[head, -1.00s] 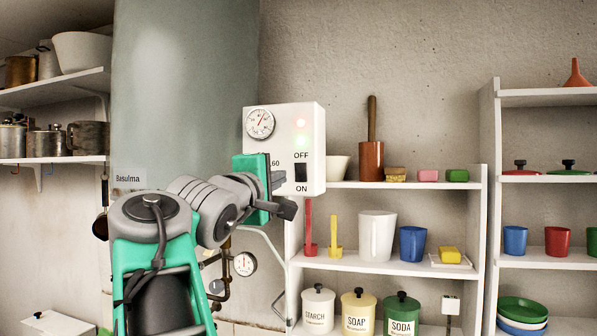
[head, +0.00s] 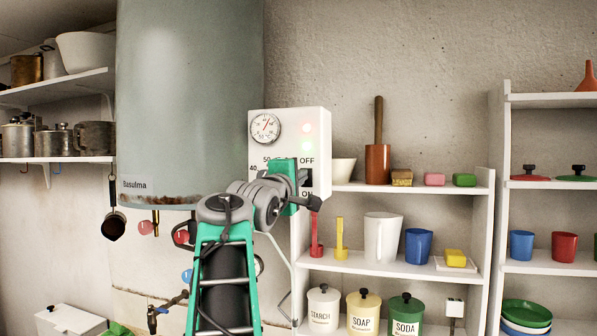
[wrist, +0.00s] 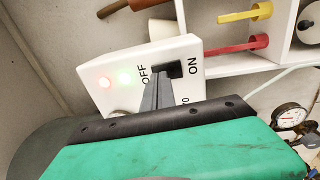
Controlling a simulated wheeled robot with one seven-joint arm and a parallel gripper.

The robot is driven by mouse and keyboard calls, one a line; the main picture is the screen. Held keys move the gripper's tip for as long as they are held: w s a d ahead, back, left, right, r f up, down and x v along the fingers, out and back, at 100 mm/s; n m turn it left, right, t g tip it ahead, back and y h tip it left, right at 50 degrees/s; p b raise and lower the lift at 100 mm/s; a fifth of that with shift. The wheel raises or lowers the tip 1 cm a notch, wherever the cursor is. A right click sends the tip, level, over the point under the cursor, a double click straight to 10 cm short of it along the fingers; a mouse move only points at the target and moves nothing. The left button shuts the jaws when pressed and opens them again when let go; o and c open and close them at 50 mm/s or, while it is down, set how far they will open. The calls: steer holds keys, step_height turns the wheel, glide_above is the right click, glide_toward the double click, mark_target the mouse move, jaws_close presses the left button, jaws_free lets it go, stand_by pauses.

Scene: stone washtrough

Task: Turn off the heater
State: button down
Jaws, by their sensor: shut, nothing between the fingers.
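The heater is a large grey-green tank (head: 187,100) labelled "Basulma" on the wall. Beside it is a white control box (head: 287,121) with a dial (head: 265,128), a red light (head: 308,127) and a greenish light below it. A black switch (wrist: 173,69) sits between OFF and ON on the box in the wrist view. My gripper (wrist: 158,88) is shut and empty, its fingertips right at the switch. I cannot tell whether they touch. In the head view my gripper (head: 303,176) partly covers the switch and the ON label. Which way the switch is tipped is unclear.
A white shelf (head: 400,187) to the right holds a wooden-handled tool, soaps, cups and labelled canisters. A red upright utensil (head: 316,240) stands close below my gripper. Pipes and a gauge (wrist: 288,117) lie under the tank.

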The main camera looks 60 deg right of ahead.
steer(key=shift+w+d+r, duration=0.1)
steer(key=shift+w+d, duration=0.05)
steer(key=shift+d, duration=0.3)
steer(key=shift+w+r, duration=0.1)
steer(key=s+a+r+b, duration=0.2)
steer(key=a+b, duration=0.1)
steer(key=a, duration=1)
steer(key=shift+s+a, duration=0.2)
steer(key=shift+s, duration=0.05)
